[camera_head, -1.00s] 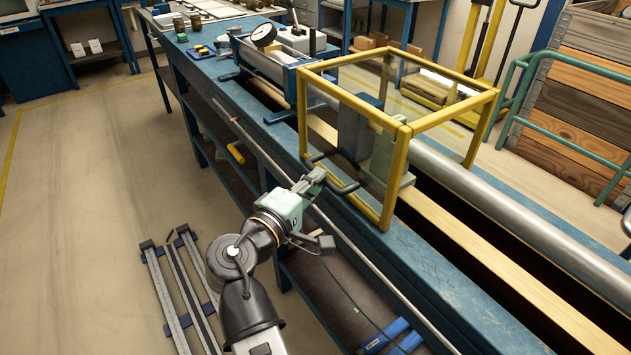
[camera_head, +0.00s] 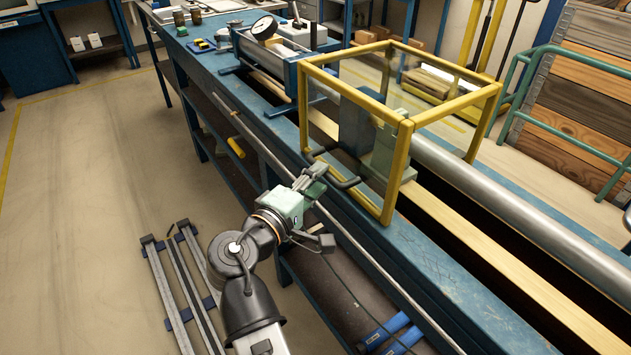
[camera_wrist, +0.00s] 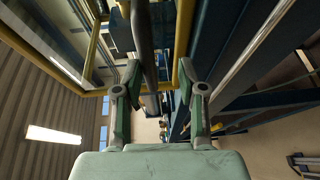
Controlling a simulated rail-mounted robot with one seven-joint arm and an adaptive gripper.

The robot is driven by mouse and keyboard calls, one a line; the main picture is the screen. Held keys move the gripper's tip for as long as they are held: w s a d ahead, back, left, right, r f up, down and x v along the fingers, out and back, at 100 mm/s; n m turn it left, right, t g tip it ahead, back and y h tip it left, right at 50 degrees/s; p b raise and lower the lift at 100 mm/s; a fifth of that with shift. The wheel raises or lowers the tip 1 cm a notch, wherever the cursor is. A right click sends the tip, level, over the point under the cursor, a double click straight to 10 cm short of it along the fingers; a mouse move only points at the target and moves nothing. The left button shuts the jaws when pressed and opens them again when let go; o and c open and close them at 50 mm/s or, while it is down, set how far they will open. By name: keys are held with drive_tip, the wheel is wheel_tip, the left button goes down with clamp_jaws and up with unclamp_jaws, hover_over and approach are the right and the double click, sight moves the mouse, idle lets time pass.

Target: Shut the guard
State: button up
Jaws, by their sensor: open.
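The guard (camera_head: 398,172) is a clear-paned box with a yellow frame, standing over the bench's machine bed. A dark bar handle (camera_head: 345,184) sticks out low on its near side. Through the panes I see a blue-grey block and a pale green block. My gripper (camera_head: 312,178) is beside the handle, at the bench's near edge. In the wrist view my gripper (camera_wrist: 160,78) is open, with its fingers spread apart. A dark bar (camera_wrist: 143,40), seemingly the handle, runs between the fingertips; I cannot tell whether they touch it. Yellow frame bars (camera_wrist: 182,40) show beyond.
A thin rod (camera_head: 262,145) runs along the bench's near side. A silver roller (camera_head: 520,210) and a wooden rail (camera_head: 490,255) extend right of the guard. A dial gauge (camera_head: 264,28) stands on the machine behind. The floor at left is mostly clear, with metal rails lying there.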

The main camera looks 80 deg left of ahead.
drive_tip(key=shift+d, duration=0.1)
drive_tip(key=v, duration=1.1)
drive_tip(key=shift+s+d, duration=0.3)
drive_tip(key=shift+s, duration=0.05)
drive_tip(key=shift+r, duration=0.1)
